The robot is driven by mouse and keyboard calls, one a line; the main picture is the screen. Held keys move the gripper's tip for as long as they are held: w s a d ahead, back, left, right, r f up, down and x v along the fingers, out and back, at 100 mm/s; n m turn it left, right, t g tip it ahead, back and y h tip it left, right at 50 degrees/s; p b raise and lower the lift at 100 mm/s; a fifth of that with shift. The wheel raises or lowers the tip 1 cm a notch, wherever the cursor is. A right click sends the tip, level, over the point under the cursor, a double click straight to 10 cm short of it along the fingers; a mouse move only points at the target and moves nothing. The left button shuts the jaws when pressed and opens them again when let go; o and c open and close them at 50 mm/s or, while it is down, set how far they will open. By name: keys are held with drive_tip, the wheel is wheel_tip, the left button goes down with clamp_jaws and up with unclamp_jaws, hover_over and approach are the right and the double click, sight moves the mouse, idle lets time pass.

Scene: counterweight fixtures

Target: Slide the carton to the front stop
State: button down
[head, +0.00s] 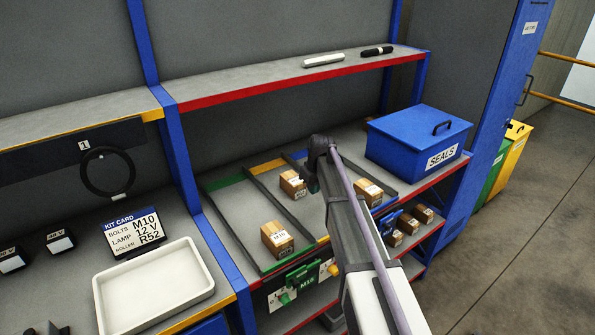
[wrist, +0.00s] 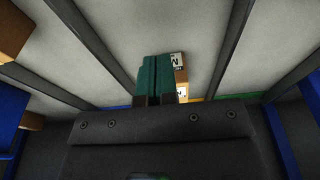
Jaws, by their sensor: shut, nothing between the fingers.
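A brown carton (head: 292,184) with a white label stands toward the back of the middle, yellow-marked lane. My gripper (head: 313,186) is shut and empty, low in this lane beside that carton. In the wrist view its green fingers (wrist: 156,78) partly cover the carton (wrist: 181,75); I cannot tell whether they touch it. A second carton (head: 277,239) stands near the front of the left, green-marked lane. A third carton (head: 368,192) stands in the right, blue-marked lane. My arm hides part of the middle lane's front and its front edge.
Dark divider rails (head: 234,226) separate the lanes. A blue SEALS bin (head: 418,140) stands right of them. A shelf with a red edge (head: 290,84) runs above the back. Small boxes (head: 408,224) sit on a lower shelf. A white tray (head: 153,285) lies at left.

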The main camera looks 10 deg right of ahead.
sight(293, 178)
drive_tip(key=shift+a+r, duration=0.1)
drive_tip(key=shift+a, duration=0.05)
drive_tip(key=w+a, duration=0.1)
drive_tip(key=w, duration=0.2)
drive_tip(key=w+a, duration=0.2)
drive_tip(key=w, duration=0.2)
drive_tip(key=w+a, duration=0.1)
drive_tip(key=w, duration=0.3)
drive_tip(key=shift+w+a, duration=0.1)
drive_tip(key=shift+a, duration=0.1)
drive_tip(key=shift+f+b, duration=0.75)
drive_tip(key=shift+f, duration=0.05)
drive_tip(key=shift+s+r, duration=0.15)
drive_tip(key=shift+s, duration=0.25)
drive_tip(key=shift+s, duration=0.1)
drive_tip(key=s+d, duration=0.2)
drive_tip(key=s, duration=0.4)
drive_tip(key=s+d, duration=0.3)
drive_tip(key=s, duration=0.3)
drive_tip(key=s+d, duration=0.2)
drive_tip(key=s, duration=0.4)
drive_tip(key=shift+s+d+f+b, duration=0.2)
drive_tip(key=shift+s+d+b, duration=0.1)
drive_tip(key=shift+d, duration=0.1)
drive_tip(key=shift+r, duration=0.1)
